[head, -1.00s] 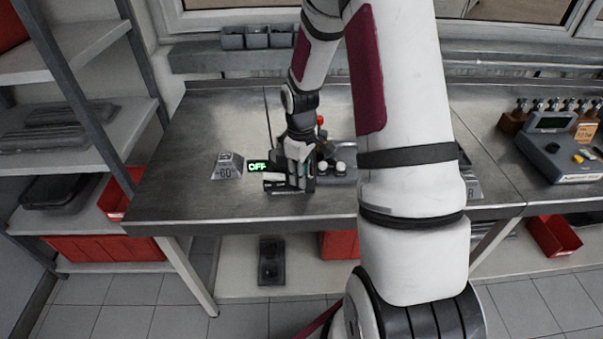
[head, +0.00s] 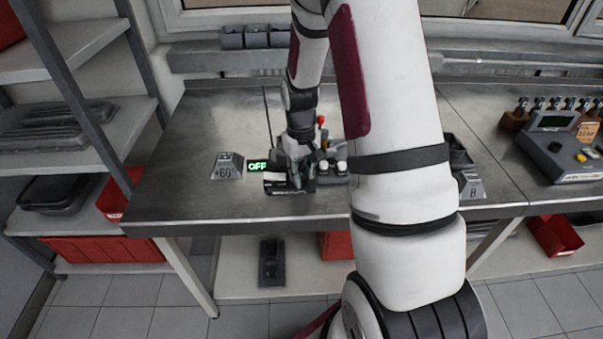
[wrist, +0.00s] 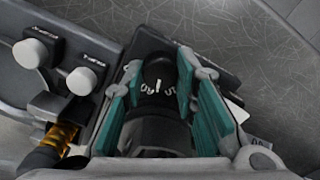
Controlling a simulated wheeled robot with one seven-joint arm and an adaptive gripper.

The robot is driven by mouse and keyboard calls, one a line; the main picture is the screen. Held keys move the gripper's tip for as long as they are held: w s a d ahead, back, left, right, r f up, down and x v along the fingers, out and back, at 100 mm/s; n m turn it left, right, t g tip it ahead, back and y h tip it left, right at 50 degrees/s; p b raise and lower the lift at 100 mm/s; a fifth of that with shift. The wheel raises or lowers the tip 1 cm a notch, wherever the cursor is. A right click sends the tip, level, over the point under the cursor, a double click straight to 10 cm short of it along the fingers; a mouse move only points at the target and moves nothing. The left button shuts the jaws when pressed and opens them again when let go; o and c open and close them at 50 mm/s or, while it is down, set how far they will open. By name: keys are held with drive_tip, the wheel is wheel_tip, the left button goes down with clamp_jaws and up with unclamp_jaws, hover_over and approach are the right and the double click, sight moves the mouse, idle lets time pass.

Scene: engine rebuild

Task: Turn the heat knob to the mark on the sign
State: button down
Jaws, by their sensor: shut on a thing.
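The black heat knob (wrist: 158,75) has a white pointer line and shows in the wrist view between the teal-padded fingers. My gripper (wrist: 160,84) is shut on the knob. In the head view my gripper (head: 290,178) is over the left end of the control unit and hides the knob there. A grey sign (head: 227,168) reading 60 stands just left of the unit. A green lit display (head: 257,166) between sign and gripper reads OFF.
A sign marked B (head: 470,184) stands beyond my arm. Another control box (head: 560,160) is at far right. The table's left part is clear.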

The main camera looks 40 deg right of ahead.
drive_tip(key=shift+m, duration=1.6)
drive_tip(key=shift+b, duration=0.3)
drive_tip(key=c, duration=1.3)
unclamp_jaws()
drive_tip(key=shift+a+r, duration=0.1)
drive_tip(key=shift+r, duration=3.9)
